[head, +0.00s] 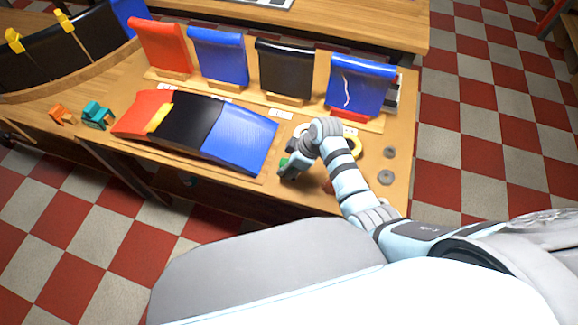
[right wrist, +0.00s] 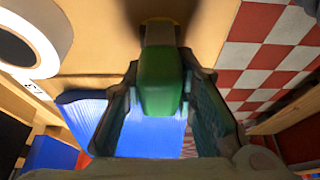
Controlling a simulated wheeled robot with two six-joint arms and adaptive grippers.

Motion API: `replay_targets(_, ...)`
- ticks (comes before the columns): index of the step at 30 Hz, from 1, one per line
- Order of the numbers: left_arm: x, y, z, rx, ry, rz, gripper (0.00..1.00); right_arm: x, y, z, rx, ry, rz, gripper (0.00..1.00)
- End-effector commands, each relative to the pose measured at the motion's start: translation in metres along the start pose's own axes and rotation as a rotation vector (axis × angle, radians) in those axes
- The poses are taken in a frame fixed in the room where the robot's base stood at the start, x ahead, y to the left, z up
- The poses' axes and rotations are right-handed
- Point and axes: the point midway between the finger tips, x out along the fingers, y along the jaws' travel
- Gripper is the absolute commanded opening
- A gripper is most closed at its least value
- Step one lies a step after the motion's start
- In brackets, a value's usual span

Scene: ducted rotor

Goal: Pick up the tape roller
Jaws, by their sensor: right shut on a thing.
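My right gripper (head: 289,172) is at the front edge of the bench, right of the blue end of the curved panel. In the right wrist view its fingers (right wrist: 162,95) are closed on the sides of a green handle, which I take to be the tape roller (right wrist: 162,82). In the head view only a small green part of the tape roller (head: 284,162) shows beside the gripper. My left gripper is not in view.
The curved red, black and blue panel (head: 195,128) lies on the bench. Several upright panels stand behind, including a blue one (head: 358,85). Orange (head: 62,115) and teal (head: 97,115) items sit left.

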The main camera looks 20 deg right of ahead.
Motion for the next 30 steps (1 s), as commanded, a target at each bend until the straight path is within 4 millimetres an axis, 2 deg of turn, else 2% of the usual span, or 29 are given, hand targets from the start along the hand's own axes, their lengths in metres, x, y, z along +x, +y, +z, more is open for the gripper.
replay_targets(5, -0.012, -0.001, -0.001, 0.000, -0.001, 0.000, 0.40, -0.028, 0.001, -0.012, -0.001, 0.003, 0.003, 0.00)
replay_targets(12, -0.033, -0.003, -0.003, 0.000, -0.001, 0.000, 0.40, -0.114, 0.001, -0.048, -0.003, 0.005, 0.006, 0.00)
replay_targets(15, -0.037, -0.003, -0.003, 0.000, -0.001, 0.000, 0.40, -0.145, 0.001, -0.061, -0.003, 0.005, 0.006, 0.00)
replay_targets(18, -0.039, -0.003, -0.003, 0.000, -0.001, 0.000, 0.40, -0.166, 0.001, -0.070, -0.001, 0.003, 0.003, 0.00)
replay_targets(23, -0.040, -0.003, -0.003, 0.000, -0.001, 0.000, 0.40, -0.182, 0.000, -0.076, 0.000, 0.001, 0.001, 0.00)
replay_targets(30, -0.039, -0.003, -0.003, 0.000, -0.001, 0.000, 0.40, -0.183, 0.000, -0.076, 0.000, 0.001, 0.000, 0.00)
